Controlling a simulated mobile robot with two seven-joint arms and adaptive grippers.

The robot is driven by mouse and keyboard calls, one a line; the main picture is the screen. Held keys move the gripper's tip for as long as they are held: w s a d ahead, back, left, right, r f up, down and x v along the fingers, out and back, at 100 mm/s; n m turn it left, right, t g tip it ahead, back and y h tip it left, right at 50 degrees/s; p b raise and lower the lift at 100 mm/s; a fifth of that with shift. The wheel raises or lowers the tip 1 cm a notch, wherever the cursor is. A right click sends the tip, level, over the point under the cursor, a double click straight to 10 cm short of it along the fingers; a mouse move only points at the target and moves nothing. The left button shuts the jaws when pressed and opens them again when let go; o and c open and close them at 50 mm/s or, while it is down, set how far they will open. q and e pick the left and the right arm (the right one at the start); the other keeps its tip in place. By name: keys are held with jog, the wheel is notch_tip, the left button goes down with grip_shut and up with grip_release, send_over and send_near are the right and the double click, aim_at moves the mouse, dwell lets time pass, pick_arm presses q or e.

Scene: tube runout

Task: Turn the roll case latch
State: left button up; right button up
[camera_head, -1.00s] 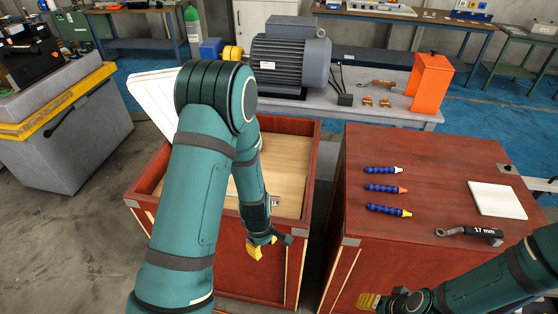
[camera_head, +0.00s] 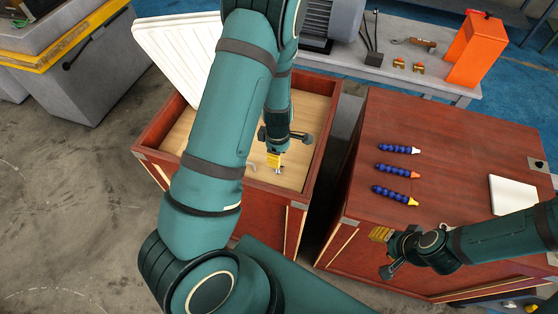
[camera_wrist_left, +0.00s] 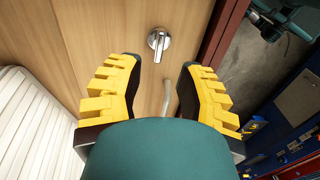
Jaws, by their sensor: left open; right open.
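The silver latch (camera_wrist_left: 159,41) shows in the left wrist view as a round base with a short lever, on a light wood panel. In the head view the latch (camera_head: 278,171) lies in the red-framed case (camera_head: 323,150), just below my left gripper (camera_head: 275,158). In the left wrist view my left gripper (camera_wrist_left: 160,72) is open and empty, with the latch beyond and between its yellow fingertips. I cannot tell the exact gap. A curved metal handle (camera_wrist_left: 167,95) is on the same panel. My right gripper (camera_head: 384,252) is open and empty near the second case's front edge.
A white ribbed panel (camera_head: 175,50) leans at the case's back left. The second red case (camera_head: 440,140) stands to the right across a narrow gap, bearing several blue nozzles (camera_head: 397,170) and a white pad (camera_head: 512,195). An orange box (camera_head: 475,48) stands on the bench behind.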

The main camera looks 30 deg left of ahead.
pick_arm(q)
notch_tip(320, 180, down, 6)
jog(key=b, duration=0.5)
jog(key=shift+w+r, duration=0.1)
jog(key=shift+r, duration=0.05)
grip_shut()
